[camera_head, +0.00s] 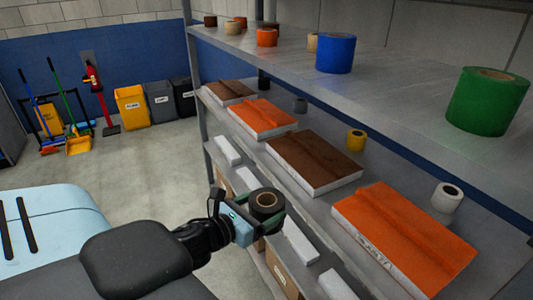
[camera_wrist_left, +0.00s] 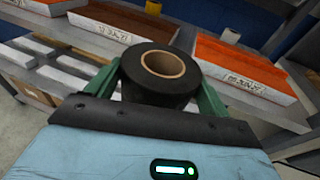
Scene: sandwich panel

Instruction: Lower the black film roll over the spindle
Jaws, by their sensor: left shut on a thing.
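The black film roll (camera_head: 266,201) is in my left gripper (camera_head: 262,212), in front of the shelf rack. In the left wrist view the roll (camera_wrist_left: 161,77) sits upright between the two green fingers of the left gripper (camera_wrist_left: 160,88), which are shut on its sides. Its tan core and open hole face up toward the camera. No spindle can be made out in either view. My right gripper is not in view.
A shelf rack stands ahead, its middle shelf (camera_head: 330,222) carrying brown and orange panels (camera_head: 405,237) and small rolls. The top shelf (camera_head: 410,90) holds a blue roll (camera_head: 335,53) and a green roll (camera_head: 487,100). White boxes lie lower. Open floor (camera_head: 120,170) is at left.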

